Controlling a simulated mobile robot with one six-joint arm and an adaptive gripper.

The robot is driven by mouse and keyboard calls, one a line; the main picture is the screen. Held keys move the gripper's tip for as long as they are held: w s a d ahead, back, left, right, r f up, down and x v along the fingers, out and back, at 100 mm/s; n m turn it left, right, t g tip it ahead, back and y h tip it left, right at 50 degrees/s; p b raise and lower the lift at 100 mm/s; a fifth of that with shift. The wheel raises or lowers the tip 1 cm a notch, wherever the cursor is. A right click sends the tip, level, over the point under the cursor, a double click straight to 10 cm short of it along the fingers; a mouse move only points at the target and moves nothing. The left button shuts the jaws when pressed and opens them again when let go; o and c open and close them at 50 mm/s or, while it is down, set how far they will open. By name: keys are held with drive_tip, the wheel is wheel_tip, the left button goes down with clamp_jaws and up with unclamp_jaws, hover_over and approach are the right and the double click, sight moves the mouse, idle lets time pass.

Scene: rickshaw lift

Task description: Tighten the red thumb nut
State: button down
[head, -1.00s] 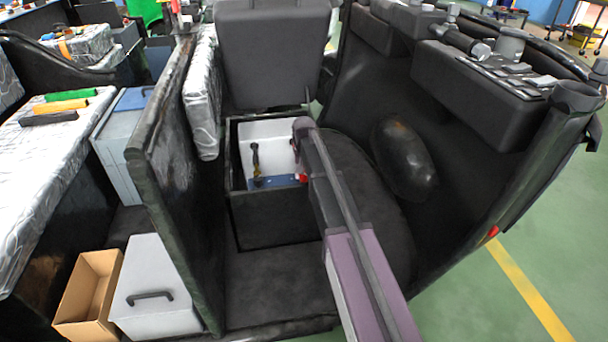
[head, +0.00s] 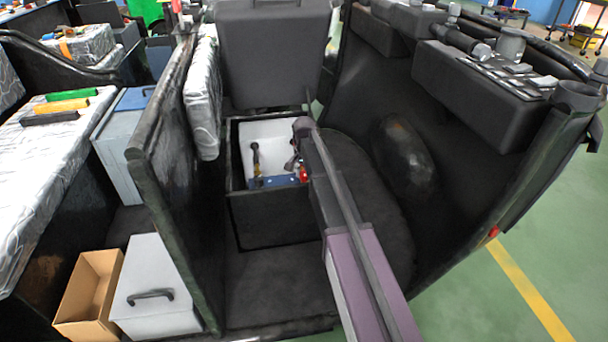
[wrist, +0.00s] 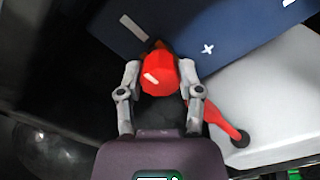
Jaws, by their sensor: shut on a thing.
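The red thumb nut (wrist: 158,76) sits between the two fingers of my gripper (wrist: 160,82) in the wrist view, which is shut on it. The nut rests against the dark blue battery (wrist: 210,45), which bears a white plus mark and a white bar. A red arm with a dark round end (wrist: 238,134) reaches out from beside the gripper. In the head view the red nut (head: 303,174) shows at the right end of the blue battery (head: 270,182), inside an open black box. My arm hides part of the gripper there.
The black box (head: 270,218) has a white inside and a raised black lid (head: 273,60) behind it. A dark handle (head: 255,158) stands in the box. Black panels (head: 160,150) rise on the left and right. A cardboard box (head: 88,300) stands at lower left.

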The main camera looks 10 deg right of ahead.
drive_tip(key=shift+w, duration=0.15)
drive_tip(key=shift+c, duration=1.3)
unclamp_jaws()
drive_tip(key=shift+n, duration=0.3)
